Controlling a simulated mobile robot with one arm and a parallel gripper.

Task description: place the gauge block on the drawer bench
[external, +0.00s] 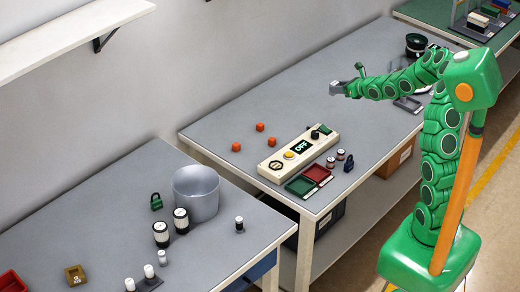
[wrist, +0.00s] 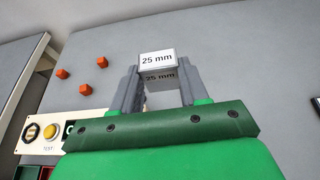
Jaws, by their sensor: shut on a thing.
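The gauge block (wrist: 157,58) is a small silvery-white block marked "25 mm". In the wrist view it sits between the grey fingertips of my gripper (wrist: 157,82), which is shut on it. In the external view my gripper (external: 338,88) is over the far part of the middle bench (external: 340,110), left of my arm; the block is too small to make out clearly there. The near-left bench (external: 215,255) has a blue drawer-like front (external: 258,270) beneath its top, and seems to be the drawer bench.
The middle bench holds orange cubes (external: 260,127), a control box (external: 297,150) reading "OFF", and green (external: 300,185) and red (external: 318,173) trays.

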